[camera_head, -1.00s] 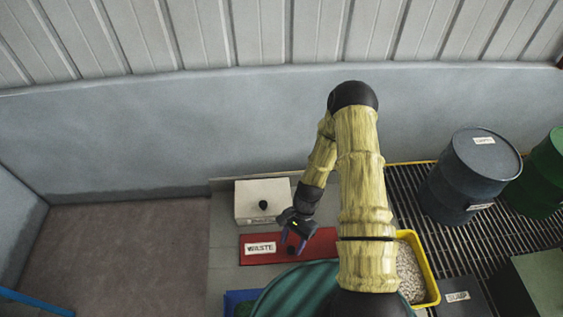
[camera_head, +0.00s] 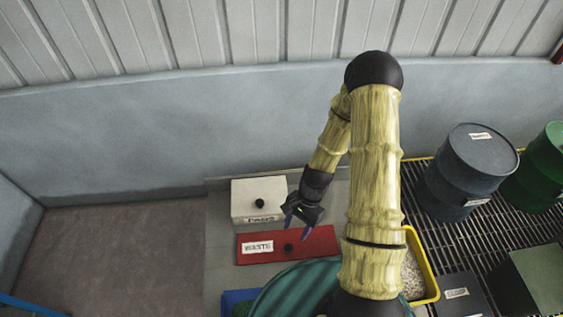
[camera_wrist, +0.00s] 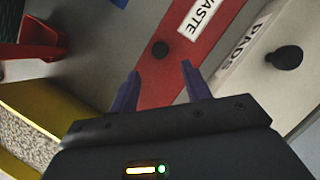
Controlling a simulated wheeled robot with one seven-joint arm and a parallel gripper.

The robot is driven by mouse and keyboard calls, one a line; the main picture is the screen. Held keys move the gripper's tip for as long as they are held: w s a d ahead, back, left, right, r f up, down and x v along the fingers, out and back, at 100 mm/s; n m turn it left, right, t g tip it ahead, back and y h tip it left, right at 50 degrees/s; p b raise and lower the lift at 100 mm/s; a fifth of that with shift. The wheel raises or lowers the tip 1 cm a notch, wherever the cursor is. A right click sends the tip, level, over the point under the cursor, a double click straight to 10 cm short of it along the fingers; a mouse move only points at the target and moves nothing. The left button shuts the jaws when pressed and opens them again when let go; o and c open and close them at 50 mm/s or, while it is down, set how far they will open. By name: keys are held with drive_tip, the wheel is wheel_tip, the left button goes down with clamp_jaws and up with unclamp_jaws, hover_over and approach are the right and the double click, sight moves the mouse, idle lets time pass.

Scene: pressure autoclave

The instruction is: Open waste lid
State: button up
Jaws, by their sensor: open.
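The red waste lid (camera_head: 318,238) lies flat and closed on the bench, with a white WASTE label (camera_head: 258,247) and a dark round knob (camera_head: 288,246). In the wrist view the knob (camera_wrist: 160,49) sits beyond and between the fingertips on the red lid (camera_wrist: 185,60). My gripper (camera_head: 298,221) is open and empty, with its two purple fingers pointing down toward the lid. In the wrist view the gripper (camera_wrist: 160,72) has a clear gap to the knob and does not touch it.
A white box with a PADS label and black knob (camera_head: 259,203) stands just behind the red lid. A yellow bin of pale granules (camera_head: 415,268) is at the right. A blue-grey drum (camera_head: 468,170) and a green drum (camera_head: 541,172) stand on the grating farther right.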

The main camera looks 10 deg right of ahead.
drive_tip(key=b+v, duration=0.2)
drive_tip(key=v, duration=0.7)
drive_tip(key=w+a+n+g+h+b, duration=0.2)
drive_tip(key=w+a+n+g, duration=0.2)
drive_tip(key=w, duration=1.3)
drive_tip(key=g, duration=0.2)
drive_tip(key=shift+g+h+b, duration=0.3)
drive_tip(key=shift+h+b, duration=0.1)
drive_tip(key=shift+r, duration=0.15)
